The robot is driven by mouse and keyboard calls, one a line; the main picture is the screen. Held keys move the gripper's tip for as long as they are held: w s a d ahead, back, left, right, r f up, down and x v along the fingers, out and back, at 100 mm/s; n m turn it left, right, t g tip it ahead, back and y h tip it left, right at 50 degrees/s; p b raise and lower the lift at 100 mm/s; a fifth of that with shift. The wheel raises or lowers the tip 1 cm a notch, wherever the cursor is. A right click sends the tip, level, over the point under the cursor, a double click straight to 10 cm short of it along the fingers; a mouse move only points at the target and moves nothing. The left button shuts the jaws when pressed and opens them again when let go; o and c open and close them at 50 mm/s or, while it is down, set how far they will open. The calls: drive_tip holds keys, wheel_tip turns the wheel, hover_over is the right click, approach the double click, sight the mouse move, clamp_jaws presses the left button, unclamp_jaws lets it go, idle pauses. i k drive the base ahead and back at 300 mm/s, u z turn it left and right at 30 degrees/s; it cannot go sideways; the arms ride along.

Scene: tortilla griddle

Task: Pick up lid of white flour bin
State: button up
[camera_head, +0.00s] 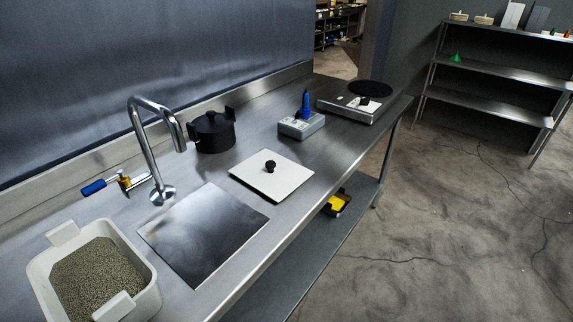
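A flat, square white lid (256,182) with a round black knob (270,166) lies on the steel counter, near the front edge and right of the sink area. I take it for the lid of the white flour bin. A white bin (148,303) with two raised end handles stands open at the lower left. It holds greenish-brown grainy stuff, and I cannot tell whether it is the flour bin. My gripper is not in view.
A black pot (213,132), a grey box with a blue top piece (301,123) and a hot plate (352,108) stand farther back. Open floor (420,240) lies to the right.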

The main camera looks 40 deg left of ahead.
sight(271, 174)
drive_tip(key=u, duration=0.25)
drive_tip(key=i, duration=0.65)
drive_tip(key=u, duration=1.1)
drive_tip(key=i, duration=0.55)
drive_tip(key=u, duration=0.5)
